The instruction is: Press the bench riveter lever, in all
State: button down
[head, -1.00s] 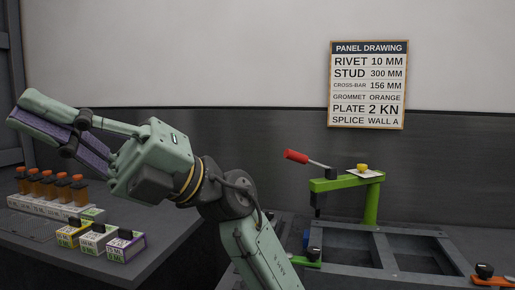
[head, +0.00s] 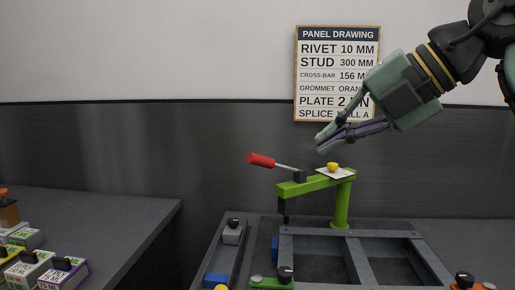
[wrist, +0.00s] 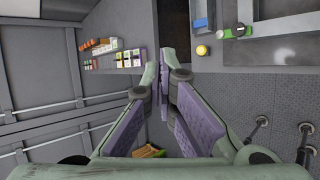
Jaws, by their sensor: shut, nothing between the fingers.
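The bench riveter (head: 342,205) is a green post and arm on the bench, at the centre right of the head view. Its lever ends in a red handle (head: 261,160) that points up and to the left, raised above the arm. A yellow piece on a white card sits on top of the riveter arm. My gripper (head: 322,140) is shut and empty. In the head view it appears above and to the right of the red handle, apart from it. In the wrist view the fingertips (wrist: 163,75) meet with nothing between them, and the lever is not clearly visible there.
A grey frame (head: 330,233) with crossbars lies in front of the riveter. A side bench (head: 120,215) at left holds several labelled boxes (head: 62,275). A panel drawing sign (head: 310,75) hangs on the wall. The air left of the lever is clear.

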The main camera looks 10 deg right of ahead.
aim_at(253, 159)
jog(key=i, duration=1.1)
